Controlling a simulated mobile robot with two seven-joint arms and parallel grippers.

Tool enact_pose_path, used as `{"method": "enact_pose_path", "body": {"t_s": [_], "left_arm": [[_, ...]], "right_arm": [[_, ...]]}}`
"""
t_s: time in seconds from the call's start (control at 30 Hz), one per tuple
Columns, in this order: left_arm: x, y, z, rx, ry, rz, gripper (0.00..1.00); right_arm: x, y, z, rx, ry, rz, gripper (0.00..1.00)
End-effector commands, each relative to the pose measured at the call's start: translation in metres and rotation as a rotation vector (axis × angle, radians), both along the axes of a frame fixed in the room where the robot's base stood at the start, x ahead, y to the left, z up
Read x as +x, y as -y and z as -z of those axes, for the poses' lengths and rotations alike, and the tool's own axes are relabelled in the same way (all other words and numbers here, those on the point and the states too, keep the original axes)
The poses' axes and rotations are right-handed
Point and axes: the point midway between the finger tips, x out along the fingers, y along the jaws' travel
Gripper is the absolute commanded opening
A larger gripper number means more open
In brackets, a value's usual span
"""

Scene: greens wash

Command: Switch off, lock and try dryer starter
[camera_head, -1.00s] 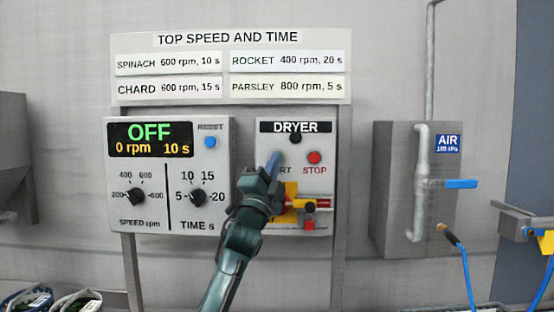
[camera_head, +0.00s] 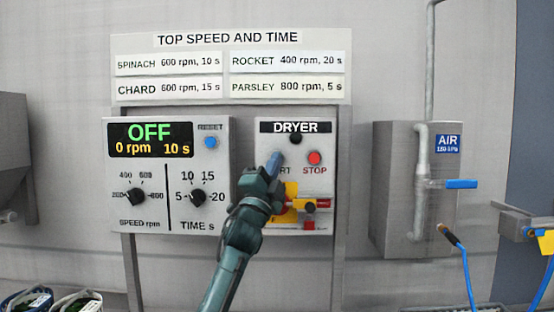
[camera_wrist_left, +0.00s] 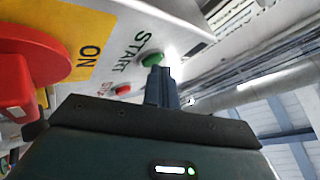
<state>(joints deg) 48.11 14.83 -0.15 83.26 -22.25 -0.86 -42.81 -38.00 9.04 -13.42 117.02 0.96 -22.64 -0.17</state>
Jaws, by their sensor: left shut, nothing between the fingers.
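The dryer starter box (camera_head: 325,215) is a grey panel labelled DRYER, with a black knob or lamp (camera_head: 295,138) at the top and a red STOP button (camera_head: 314,158). My left gripper (camera_head: 275,160) is shut and empty, its fingertips in front of the START button. In the left wrist view the green START button (camera_wrist_left: 153,60) shows just beyond the fingertips (camera_wrist_left: 160,75); I cannot tell whether they touch. A red and yellow switch (camera_head: 310,205) sits low on the box, partly behind my arm. It looms red at left in the wrist view (camera_wrist_left: 35,60), near an ON label.
The speed and time panel (camera_head: 218,175) at left reads OFF, 0 rpm, 10 s. An air box (camera_head: 395,180) with a blue-handled valve (camera_head: 460,184) is on the right. A yellow bracket with a blue hose (camera_head: 540,225) is at far right. Baskets of greens (camera_head: 75,300) are at lower left.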

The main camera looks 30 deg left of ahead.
Motion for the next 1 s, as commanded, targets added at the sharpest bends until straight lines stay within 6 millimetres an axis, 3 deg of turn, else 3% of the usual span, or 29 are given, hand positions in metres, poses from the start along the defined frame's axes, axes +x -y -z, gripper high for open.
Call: {"method": "enact_pose_path", "body": {"t_s": [0.53, 1.0], "left_arm": [[0.002, -0.001, -0.001, -0.001, 0.000, -0.001, 0.00], [-0.013, 0.006, 0.000, 0.000, 0.000, -0.001, 0.00]], "right_arm": [[-0.004, 0.000, 0.002, 0.000, -0.008, 0.000, 0.36], [0.002, 0.000, -0.003, 0.001, 0.005, 0.000, 0.36]]}}
